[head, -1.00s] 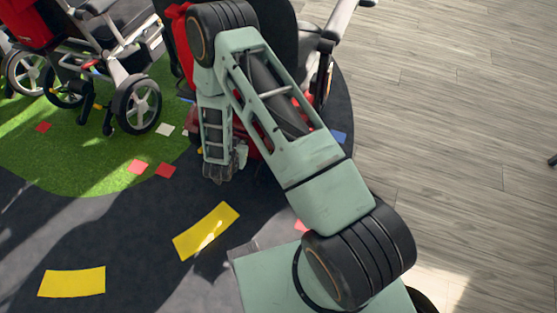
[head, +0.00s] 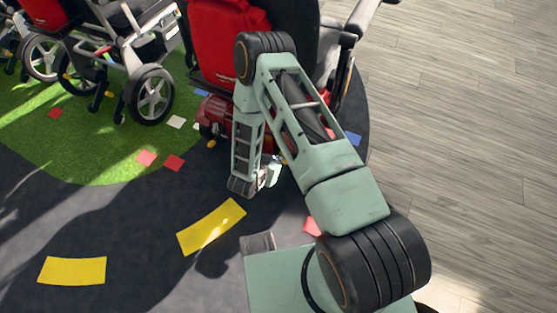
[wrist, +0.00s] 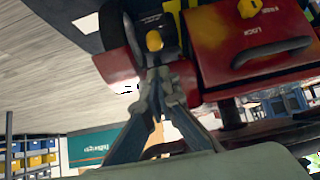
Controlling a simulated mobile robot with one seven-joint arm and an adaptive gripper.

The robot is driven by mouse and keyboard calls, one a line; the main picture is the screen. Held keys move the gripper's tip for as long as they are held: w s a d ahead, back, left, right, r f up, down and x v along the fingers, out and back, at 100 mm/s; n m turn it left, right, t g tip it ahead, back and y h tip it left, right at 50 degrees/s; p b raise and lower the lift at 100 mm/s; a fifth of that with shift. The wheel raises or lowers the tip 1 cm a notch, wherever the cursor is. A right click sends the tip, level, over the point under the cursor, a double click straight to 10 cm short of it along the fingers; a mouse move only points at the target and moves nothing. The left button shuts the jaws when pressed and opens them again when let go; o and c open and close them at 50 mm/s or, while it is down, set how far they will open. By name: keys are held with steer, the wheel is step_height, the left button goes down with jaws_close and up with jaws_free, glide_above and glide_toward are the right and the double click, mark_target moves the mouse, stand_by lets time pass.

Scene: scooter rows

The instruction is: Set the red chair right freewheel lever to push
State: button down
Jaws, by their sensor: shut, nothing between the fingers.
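The red chair (head: 228,40) stands at the top middle of the head view, with its glossy red base (head: 215,110) low behind my arm. In the wrist view a yellow-knobbed lever (wrist: 154,41) shows just beyond my fingertips, beside a dark wheel; I cannot tell whether they touch. A second yellow knob (wrist: 249,8) sits on the red housing (wrist: 240,50), near printed words, one reading "LOCK". My gripper (wrist: 156,80) is shut and empty, its fingertips together. In the head view my gripper (head: 270,173) hangs low by the base. The lever's setting is not clear.
Another red-seated wheelchair (head: 120,50) stands at the left on a green mat (head: 100,150). Yellow strips (head: 72,270) and small coloured squares lie flat on the floor. Bare wood floor (head: 460,120) is clear at the right.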

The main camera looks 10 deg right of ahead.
mark_target(284, 162)
steer(key=b+x, duration=0.2)
steer(key=x, duration=0.6)
steer(key=shift+b, duration=0.35)
steer(key=shift+s+a, duration=0.1)
